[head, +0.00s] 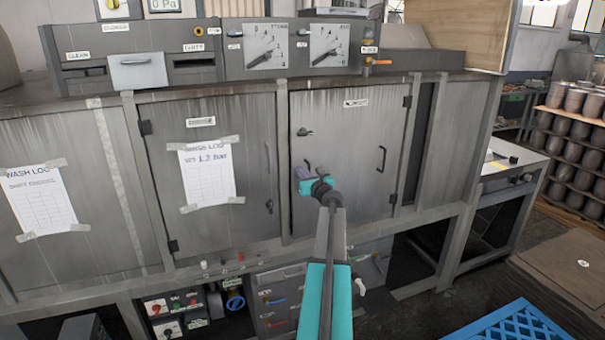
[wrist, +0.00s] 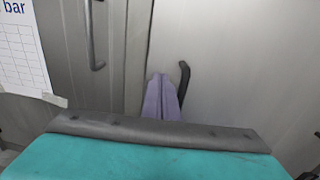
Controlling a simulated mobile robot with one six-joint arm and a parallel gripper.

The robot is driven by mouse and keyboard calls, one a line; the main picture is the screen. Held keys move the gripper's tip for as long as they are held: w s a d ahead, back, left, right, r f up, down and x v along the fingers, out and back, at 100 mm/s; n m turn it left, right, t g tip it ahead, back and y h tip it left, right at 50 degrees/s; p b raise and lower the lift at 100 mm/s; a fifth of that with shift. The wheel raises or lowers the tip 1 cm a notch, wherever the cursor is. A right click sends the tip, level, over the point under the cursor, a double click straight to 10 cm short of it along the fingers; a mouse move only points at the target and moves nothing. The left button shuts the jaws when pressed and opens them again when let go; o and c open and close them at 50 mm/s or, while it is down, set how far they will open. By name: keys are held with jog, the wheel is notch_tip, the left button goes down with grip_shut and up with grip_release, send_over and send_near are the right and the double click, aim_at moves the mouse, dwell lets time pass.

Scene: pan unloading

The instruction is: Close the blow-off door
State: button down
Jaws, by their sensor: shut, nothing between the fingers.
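Two grey doors fill the middle of the machine in the head view, and their small name labels are too blurred to read. The right door (head: 350,135) has hinges on its right edge and a dark bar handle (head: 380,160). It looks flush or nearly flush with the frame; I cannot tell if it is fully shut. My gripper (head: 304,172) is before its left edge, with the purple fingers together and empty. In the wrist view the fingers (wrist: 162,97) point at the door surface (wrist: 225,60), just left of a black lever handle (wrist: 184,78). Contact cannot be told.
The left door (head: 235,125) carries a taped wash log sheet (head: 207,172) and looks shut. A control box with gauges (head: 295,47) sits on top. Switches and valves (head: 185,310) are below. A blue crate (head: 510,325) lies at lower right, near open floor.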

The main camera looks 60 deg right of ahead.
jog(key=shift+w+d, duration=0.15)
jog(key=shift+w, duration=0.05)
dwell(0.3)
jog(key=shift+w+d+r+b, duration=0.1)
jog(key=shift+w+d+r, duration=0.3)
jog(key=shift+w, duration=0.3)
jog(key=shift+w+d+r+b, duration=0.15)
jog(key=shift+w+d, duration=0.3)
jog(key=shift+w, duration=0.25)
jog(key=shift+w+d+r+b, duration=0.1)
jog(key=shift+w+d+r, duration=0.3)
jog(key=shift+w, duration=0.3)
jog(key=shift+f, duration=0.1)
jog(key=shift+s, duration=0.1)
jog(key=b, duration=0.4)
send_near(296, 163)
jog(key=shift+s+a+f, duration=0.45)
jog(key=shift+s+f, duration=0.2)
jog(key=shift+s, duration=0.05)
jog(key=shift+s+a+f, duration=0.5)
jog(key=shift+s+f, duration=0.1)
jog(key=shift+s, duration=0.1)
